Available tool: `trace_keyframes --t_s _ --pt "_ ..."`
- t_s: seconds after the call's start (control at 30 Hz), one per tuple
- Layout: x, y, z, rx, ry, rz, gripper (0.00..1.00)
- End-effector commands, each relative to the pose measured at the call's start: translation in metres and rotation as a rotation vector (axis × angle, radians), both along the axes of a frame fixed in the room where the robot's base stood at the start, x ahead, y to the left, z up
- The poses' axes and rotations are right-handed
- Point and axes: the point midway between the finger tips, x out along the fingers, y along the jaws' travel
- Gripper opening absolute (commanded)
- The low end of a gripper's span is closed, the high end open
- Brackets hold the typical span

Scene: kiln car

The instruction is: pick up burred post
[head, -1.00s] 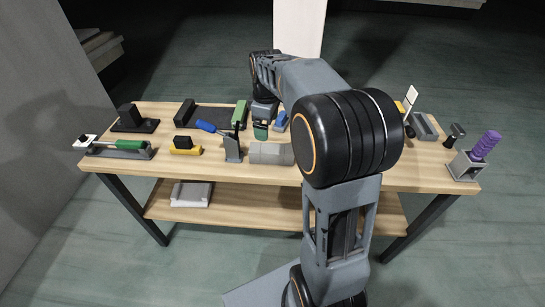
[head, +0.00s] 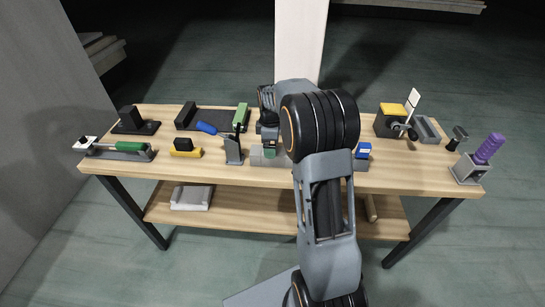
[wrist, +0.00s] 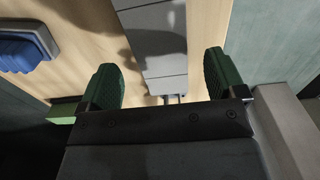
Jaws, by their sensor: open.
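My gripper (wrist: 161,68) is open, its two green ridged fingertips apart, with nothing held. It points down at a long grey block (wrist: 158,40) that lies between and beyond the fingers in the wrist view. A small grey post-like end (wrist: 172,98) shows by the block's near end, close to the palm; the rest is hidden. I cannot tell for sure whether this is the burred post. In the head view my gripper (head: 269,149) is over the grey block (head: 270,160) near the table's front edge, partly hidden by my arm.
The wooden table (head: 220,172) holds a blue piece on a grey base (head: 362,151), right of my arm. A black upright stand (head: 233,150) is close on the left. A purple ridged handle (head: 488,148) in a grey holder stands at the right end.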

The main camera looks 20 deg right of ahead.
Motion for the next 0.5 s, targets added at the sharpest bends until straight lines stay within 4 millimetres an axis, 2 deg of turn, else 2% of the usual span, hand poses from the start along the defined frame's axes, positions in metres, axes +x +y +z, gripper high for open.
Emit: trace_keyframes --t_s 0.3,0.5 --pt "-0.002 -0.002 -0.041 0.001 0.004 -0.001 0.89" --pt "-0.001 -0.002 -0.048 0.000 0.001 -0.001 0.89"
